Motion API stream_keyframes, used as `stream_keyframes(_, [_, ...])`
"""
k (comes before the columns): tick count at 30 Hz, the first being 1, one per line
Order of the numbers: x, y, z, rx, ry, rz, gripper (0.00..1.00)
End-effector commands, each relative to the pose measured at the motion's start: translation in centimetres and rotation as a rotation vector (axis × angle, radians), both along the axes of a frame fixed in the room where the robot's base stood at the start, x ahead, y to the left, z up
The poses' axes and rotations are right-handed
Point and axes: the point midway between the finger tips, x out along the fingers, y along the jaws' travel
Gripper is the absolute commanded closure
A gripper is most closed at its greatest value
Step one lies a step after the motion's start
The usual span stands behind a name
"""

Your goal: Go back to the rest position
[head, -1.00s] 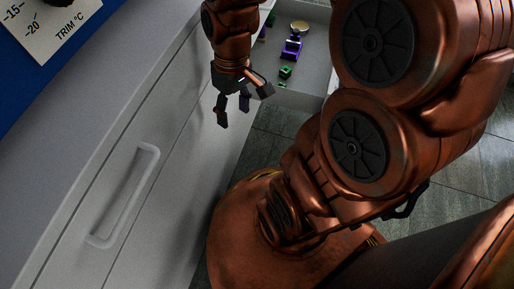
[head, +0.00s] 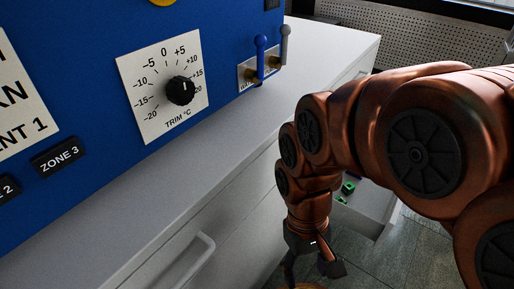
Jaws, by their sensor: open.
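My gripper (head: 311,268) hangs pointing down at the lower middle of the head view, beside the front of the white cabinet. Its dark fingers are spread apart, with nothing seen between them. The fingertips are near the bottom edge of the picture. My copper arm reaches in from the right and bends down to the gripper.
An open drawer (head: 378,219) with small green items (head: 347,187) lies behind my arm, partly hidden. The white cabinet (head: 235,165) carries a blue panel (head: 75,95) with a trim dial (head: 180,91) and two levers, one blue (head: 261,55), one grey (head: 284,42). Grey floor tiles show at lower right.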

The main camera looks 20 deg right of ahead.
Motion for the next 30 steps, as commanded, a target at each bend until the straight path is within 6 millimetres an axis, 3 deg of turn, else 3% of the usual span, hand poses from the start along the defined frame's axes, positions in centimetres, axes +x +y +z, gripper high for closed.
stream_keyframes(30, [-0.2, 0.4, 23.9, -0.014, -0.035, -0.084, 0.4])
